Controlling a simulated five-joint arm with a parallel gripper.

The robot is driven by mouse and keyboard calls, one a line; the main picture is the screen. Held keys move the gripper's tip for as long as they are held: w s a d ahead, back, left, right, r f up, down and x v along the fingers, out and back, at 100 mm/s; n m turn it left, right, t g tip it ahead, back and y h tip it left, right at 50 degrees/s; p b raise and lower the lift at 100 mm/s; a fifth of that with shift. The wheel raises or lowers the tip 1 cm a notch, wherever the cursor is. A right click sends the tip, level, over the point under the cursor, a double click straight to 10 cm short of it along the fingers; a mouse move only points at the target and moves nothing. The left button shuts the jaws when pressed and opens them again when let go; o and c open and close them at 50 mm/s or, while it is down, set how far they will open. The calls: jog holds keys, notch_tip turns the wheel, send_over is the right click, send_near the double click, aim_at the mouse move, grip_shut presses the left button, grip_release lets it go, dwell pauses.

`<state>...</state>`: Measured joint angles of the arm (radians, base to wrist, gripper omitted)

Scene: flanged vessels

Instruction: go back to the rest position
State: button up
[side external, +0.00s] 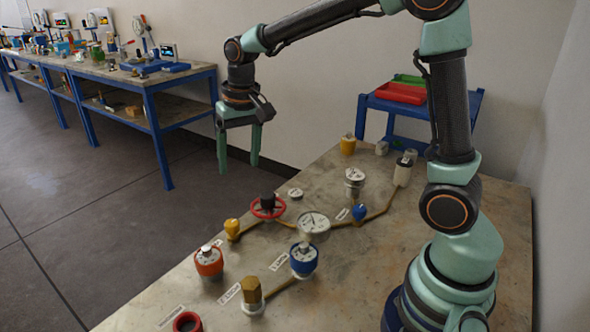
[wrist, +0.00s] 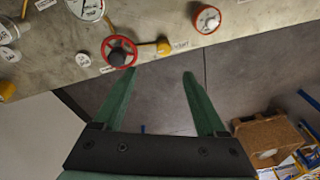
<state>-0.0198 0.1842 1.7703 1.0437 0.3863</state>
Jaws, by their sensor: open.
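My gripper (side external: 239,160) hangs pointing down in the side view, high above the far left edge of the work table (side external: 150,300). Its two green fingers are apart with nothing between them. In the wrist view the open fingers (wrist: 160,80) reach toward the table edge, with grey floor showing between them. A red handwheel with a dark hub (side external: 268,206) is on the table below and to the right of the gripper. It also shows in the wrist view (wrist: 119,51), just beyond the left fingertip, apart from it.
Several fittings stand on the table: a gauge (side external: 313,222), an orange-red vessel (side external: 209,262), a blue-rimmed vessel (side external: 304,260), a brass hex piece (side external: 252,292) and yellow pipes. A blue stand with red tray (side external: 400,93) is behind. A cardboard box (wrist: 268,134) sits on the floor side.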

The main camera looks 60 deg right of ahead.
jog(key=s+r+n+t, duration=0.4)
jog(key=s, duration=1)
jog(key=shift+s+d, duration=0.3)
jog(key=shift+d, duration=0.15)
dwell(0.5)
